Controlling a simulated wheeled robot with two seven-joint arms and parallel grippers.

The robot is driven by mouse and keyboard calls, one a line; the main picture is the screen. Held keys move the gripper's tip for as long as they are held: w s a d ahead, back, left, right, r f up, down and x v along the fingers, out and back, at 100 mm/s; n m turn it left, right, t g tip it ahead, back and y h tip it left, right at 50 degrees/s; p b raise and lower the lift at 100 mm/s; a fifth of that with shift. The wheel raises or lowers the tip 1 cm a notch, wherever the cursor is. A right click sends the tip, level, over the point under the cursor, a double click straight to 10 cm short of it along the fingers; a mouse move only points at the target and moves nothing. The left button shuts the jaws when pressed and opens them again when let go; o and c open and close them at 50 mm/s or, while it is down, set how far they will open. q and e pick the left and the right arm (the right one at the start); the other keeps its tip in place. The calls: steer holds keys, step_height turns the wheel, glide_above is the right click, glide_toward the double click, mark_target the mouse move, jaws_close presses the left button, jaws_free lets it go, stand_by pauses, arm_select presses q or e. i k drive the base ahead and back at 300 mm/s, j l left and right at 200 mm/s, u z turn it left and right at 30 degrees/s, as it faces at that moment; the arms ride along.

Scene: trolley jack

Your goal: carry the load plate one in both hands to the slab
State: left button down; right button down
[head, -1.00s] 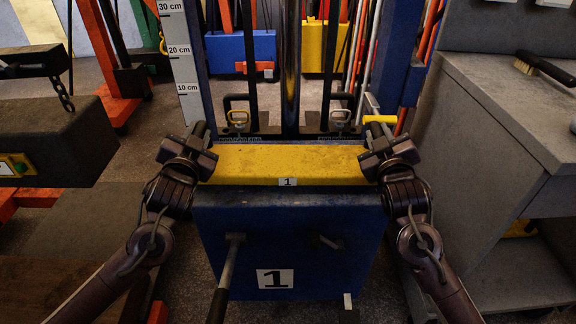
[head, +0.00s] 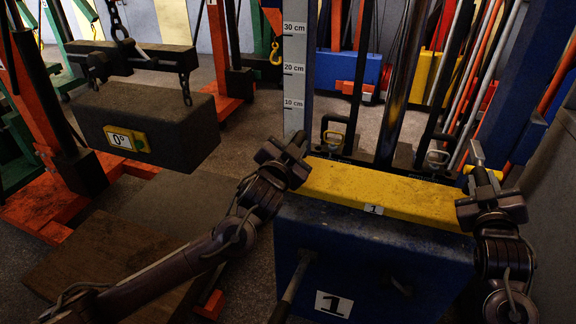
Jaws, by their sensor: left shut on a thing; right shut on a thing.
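The yellow load plate (head: 385,192), with a small "1" label on its front edge, spans between my two grippers in the head view. My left gripper (head: 287,160) is shut on its left end. My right gripper (head: 482,190) is shut at its right end. The plate lies just behind the top edge of a blue block (head: 385,260) marked "1"; I cannot tell whether it rests on anything. A dark grey slab (head: 165,112) with a "0°" tag hangs level from chains at the left.
A lever handle (head: 292,285) sticks out of the blue block. A blue-framed post with a centimetre scale (head: 294,80) stands behind the plate. Orange frame legs (head: 35,205) stand at the left. Dark flat boards (head: 115,245) lie on the floor below the hanging slab.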

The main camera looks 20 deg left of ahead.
mark_target(109, 275)
steer(key=k+j, duration=0.1)
steer(key=j, duration=0.35)
steer(key=k+j, duration=0.15)
steer(key=j, duration=0.3)
steer(key=k+j, duration=0.1)
steer(key=j, duration=0.35)
steer(key=k+j, duration=0.1)
steer(key=j, duration=0.4)
steer(key=k+j, duration=0.1)
steer(key=j, duration=0.35)
steer(key=k+j, duration=0.15)
steer(key=j, duration=0.3)
steer(key=k+j, duration=0.1)
steer(key=j, duration=0.35)
steer(key=k+j, duration=0.1)
steer(key=j, duration=0.35)
